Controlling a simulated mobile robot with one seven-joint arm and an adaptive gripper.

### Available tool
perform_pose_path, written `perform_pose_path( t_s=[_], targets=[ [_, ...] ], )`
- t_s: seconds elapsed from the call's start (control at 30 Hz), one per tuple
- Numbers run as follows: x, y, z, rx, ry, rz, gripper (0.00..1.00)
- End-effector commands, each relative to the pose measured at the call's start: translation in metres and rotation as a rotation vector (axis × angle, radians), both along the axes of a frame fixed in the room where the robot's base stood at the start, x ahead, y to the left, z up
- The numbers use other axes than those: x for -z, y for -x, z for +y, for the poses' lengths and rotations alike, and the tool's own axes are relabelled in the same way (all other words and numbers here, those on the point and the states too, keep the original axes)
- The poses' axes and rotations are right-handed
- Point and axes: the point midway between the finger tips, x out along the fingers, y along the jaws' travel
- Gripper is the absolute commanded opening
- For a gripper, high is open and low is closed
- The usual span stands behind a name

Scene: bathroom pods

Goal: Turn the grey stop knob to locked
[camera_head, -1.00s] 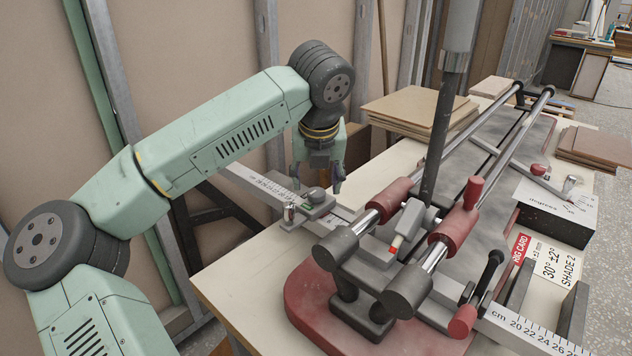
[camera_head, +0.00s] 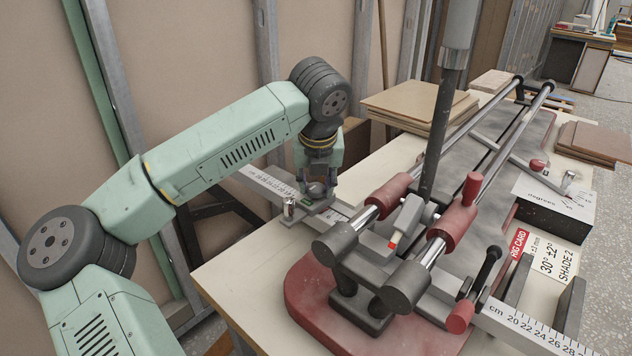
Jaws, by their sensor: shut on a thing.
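The grey stop knob (camera_head: 316,189) sits on a small metal stop block (camera_head: 312,209) on the ruler bar at the left of the cutting rig. My gripper (camera_head: 318,190) points down over the block, with its fingers around the knob and shut on it. The fingers hide part of the knob. A small green mark shows on the block beside the knob; I cannot read the lock state from it.
The ruler bar (camera_head: 265,180) runs left from the rig. The rig's red base (camera_head: 335,318), rails and red handle (camera_head: 462,215) stand close on the right. A stack of boards (camera_head: 415,105) lies behind. The table's front left corner is clear.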

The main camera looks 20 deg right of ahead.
Motion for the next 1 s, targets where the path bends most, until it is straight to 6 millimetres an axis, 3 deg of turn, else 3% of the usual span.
perform_pose_path(
  t_s=[0.3, 0.67, 1.0],
  targets=[
    [-0.0002, 0.0, -0.0003, 0.0, 0.001, 0.0, 0.04],
    [0.0018, -0.0005, 0.0005, 0.066, 0.002, -0.002, 0.04],
    [0.0022, -0.0014, 0.0021, 0.324, 0.003, -0.002, 0.04]
  ],
)
